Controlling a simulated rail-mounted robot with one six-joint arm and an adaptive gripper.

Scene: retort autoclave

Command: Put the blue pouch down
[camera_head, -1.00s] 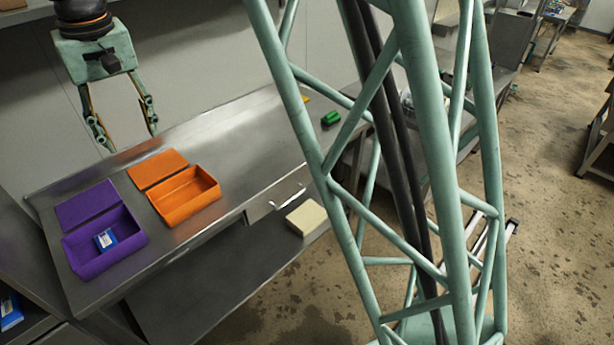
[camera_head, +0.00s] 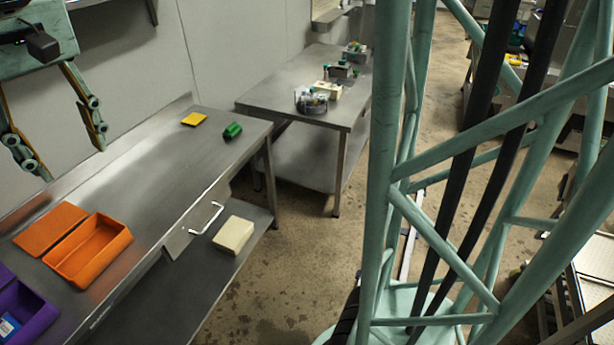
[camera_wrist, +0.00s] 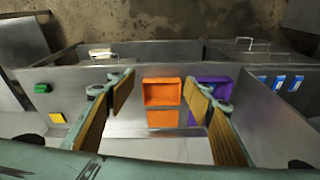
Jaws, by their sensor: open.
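A blue-and-white pouch (camera_head: 8,326) lies inside the open purple box (camera_head: 32,312) at the lower left of the head view, partly cut off by the frame edge. The purple box also shows in the wrist view (camera_wrist: 213,82), partly hidden by a finger, and I cannot make out the pouch in it there. My gripper (camera_head: 72,163) is open and empty, raised above the bench, apart from the pouch and box. In the wrist view its two fingers (camera_wrist: 160,95) stand wide on either side of the orange box (camera_wrist: 163,92).
The open orange box (camera_head: 92,252) sits beside the purple one on the steel bench (camera_head: 165,180). A green item (camera_head: 232,131) and a yellow block (camera_head: 194,119) lie farther along. Several blue-and-white packs (camera_wrist: 280,83) show at right in the wrist view. A cream block (camera_head: 234,234) is on the lower shelf.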

